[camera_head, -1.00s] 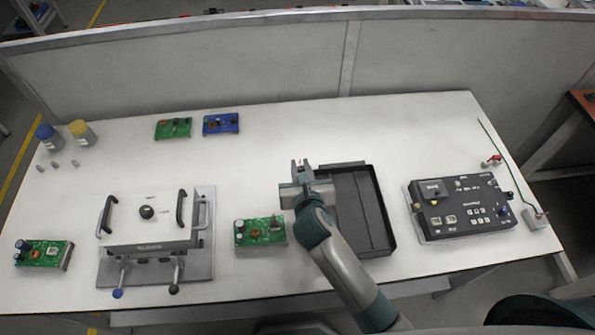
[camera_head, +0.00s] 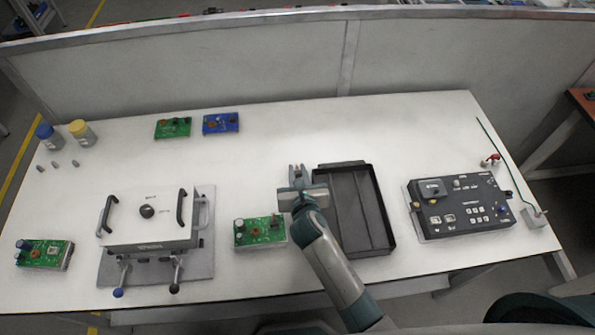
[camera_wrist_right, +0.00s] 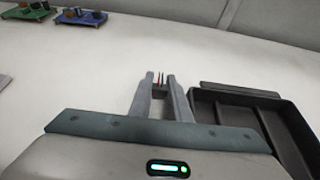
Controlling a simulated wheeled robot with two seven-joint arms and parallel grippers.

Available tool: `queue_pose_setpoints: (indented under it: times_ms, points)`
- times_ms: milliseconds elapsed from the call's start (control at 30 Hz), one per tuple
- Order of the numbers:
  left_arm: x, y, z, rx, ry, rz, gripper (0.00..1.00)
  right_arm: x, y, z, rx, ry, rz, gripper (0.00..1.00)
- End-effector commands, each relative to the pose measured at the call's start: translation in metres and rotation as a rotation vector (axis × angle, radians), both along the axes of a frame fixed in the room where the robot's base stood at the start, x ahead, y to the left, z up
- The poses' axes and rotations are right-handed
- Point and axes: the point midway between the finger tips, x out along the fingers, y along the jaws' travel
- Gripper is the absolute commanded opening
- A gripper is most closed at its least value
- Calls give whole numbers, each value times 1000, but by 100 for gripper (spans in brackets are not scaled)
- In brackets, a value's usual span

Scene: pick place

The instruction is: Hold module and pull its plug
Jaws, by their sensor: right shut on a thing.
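My right gripper (camera_head: 298,174) is above the white table, just left of the black tray. It also shows in the right wrist view (camera_wrist_right: 160,88), with its fingers close together around a small plug (camera_wrist_right: 159,90) with thin red and dark leads standing up between the tips. Most of the plug is hidden by the fingers. A green circuit board module (camera_head: 259,232) lies on the table left of and nearer than the gripper, apart from the fingertips. Another green module (camera_head: 44,254) lies at the far left. My left gripper is not in view.
The black tray (camera_head: 388,240) looks empty and lies right of the gripper. A white fixture with handles (camera_head: 170,228) stands left of the near module. A dark control box (camera_head: 460,208) is at the right. Two boards (camera_head: 173,127) (camera_head: 221,123) lie at the back. The table's middle is clear.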

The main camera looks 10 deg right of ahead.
Motion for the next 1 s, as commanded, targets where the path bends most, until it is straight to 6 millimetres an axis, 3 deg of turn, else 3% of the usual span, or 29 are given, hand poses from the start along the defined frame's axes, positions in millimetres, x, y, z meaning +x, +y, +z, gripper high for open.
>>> queue_pose_setpoints:
  times_ms: [367, 400, 433, 833, 1000]
  points:
    - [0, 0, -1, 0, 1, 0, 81, 0, 0, -3, -1, 0, 0, 0]
    - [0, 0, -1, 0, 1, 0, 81, 0, 0, -4, -1, 0, 0, 19]
    - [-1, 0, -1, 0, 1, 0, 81, 0, 0, -3, 0, 0, 0, 25]
    - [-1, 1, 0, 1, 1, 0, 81, 0, 0, 0, 1, 0, 0, 25]
    - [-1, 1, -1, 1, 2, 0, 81, -11, 0, 3, 0, 0, 0, 25]
